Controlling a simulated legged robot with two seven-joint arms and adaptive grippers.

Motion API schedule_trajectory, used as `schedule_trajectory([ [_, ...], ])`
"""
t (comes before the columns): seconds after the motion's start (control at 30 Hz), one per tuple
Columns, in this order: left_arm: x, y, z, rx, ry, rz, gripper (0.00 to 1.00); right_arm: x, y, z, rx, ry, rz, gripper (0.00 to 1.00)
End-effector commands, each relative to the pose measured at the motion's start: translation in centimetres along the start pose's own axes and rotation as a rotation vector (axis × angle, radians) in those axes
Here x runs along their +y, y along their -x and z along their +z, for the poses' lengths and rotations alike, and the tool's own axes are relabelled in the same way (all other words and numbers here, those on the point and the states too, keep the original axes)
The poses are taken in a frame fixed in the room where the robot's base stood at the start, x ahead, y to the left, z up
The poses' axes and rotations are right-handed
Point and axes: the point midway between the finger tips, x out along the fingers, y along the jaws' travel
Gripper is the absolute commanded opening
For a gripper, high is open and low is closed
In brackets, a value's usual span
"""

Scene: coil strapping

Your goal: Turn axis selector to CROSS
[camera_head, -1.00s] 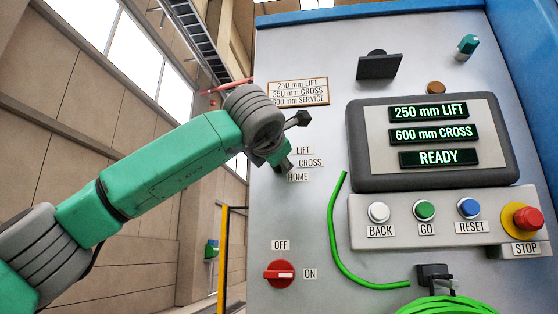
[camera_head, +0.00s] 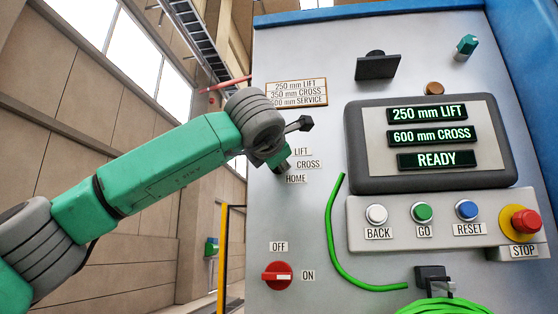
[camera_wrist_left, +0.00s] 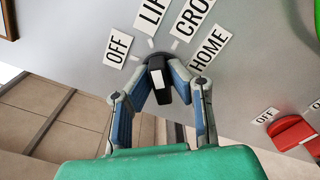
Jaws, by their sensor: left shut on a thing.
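The axis selector is a black knob with a white mark (camera_wrist_left: 157,80) on the grey panel in the left wrist view. Labels OFF, LIFT, CROSS (camera_wrist_left: 193,17) and HOME (camera_wrist_left: 210,49) fan around its upper side. I cannot tell for sure which label the knob points at. My left gripper (camera_wrist_left: 162,68) is shut on the knob, one finger on each side. In the head view my left gripper (camera_head: 280,163) is at the panel, left of the LIFT, CROSS (camera_head: 308,164) and HOME labels, and hides the knob. My right gripper is in neither view.
A red OFF/ON switch (camera_head: 277,275) sits below the selector. A display (camera_head: 432,142) reads 250 mm LIFT, 600 mm CROSS, READY. Buttons and a red stop button (camera_head: 526,221) line the panel below it. A green strap (camera_head: 345,250) hangs between switch and buttons.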

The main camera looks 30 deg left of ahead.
Motion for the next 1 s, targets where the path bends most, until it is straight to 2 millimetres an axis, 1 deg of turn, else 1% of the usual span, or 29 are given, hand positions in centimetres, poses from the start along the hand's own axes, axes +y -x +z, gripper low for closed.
schedule_trajectory([
  [0.03,-0.2,-0.1,0.0,0.006,-0.036,-0.007,0.0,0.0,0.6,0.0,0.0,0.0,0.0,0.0],
  [0.6,-0.4,-0.2,-0.2,0.008,-0.494,-0.011,0.0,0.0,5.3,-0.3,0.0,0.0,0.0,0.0],
  [0.8,-0.7,-0.2,-0.3,0.009,-0.605,-0.013,0.0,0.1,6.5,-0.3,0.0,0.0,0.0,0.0],
  [1.0,-0.9,-0.2,-0.4,0.008,-0.667,-0.015,0.0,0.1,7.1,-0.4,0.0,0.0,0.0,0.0],
])
